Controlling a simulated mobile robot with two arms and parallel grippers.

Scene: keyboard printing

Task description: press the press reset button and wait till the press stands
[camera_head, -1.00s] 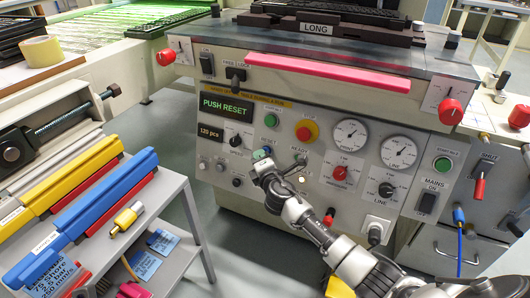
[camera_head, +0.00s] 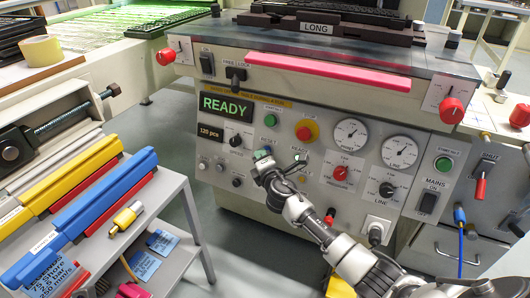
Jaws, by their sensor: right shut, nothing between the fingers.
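The press front panel (camera_head: 330,110) has a small display (camera_head: 227,105) that reads READY in green. My right gripper (camera_head: 262,164) is shut and empty, in front of the lower middle of the panel. It sits at a small button (camera_head: 267,149) with a bluish cap, just below the green button, and partly covers that area. I cannot tell whether the fingertips touch the button. The green start button (camera_head: 270,120) and the red-on-yellow stop button (camera_head: 307,131) are clear of the gripper. My left gripper is not in view.
A grey cart (camera_head: 172,218) at the left carries yellow and blue squeegees (camera_head: 90,215). Two round gauges (camera_head: 350,134) and a red knob (camera_head: 340,173) are right of the gripper. Open floor (camera_head: 240,250) lies below the press.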

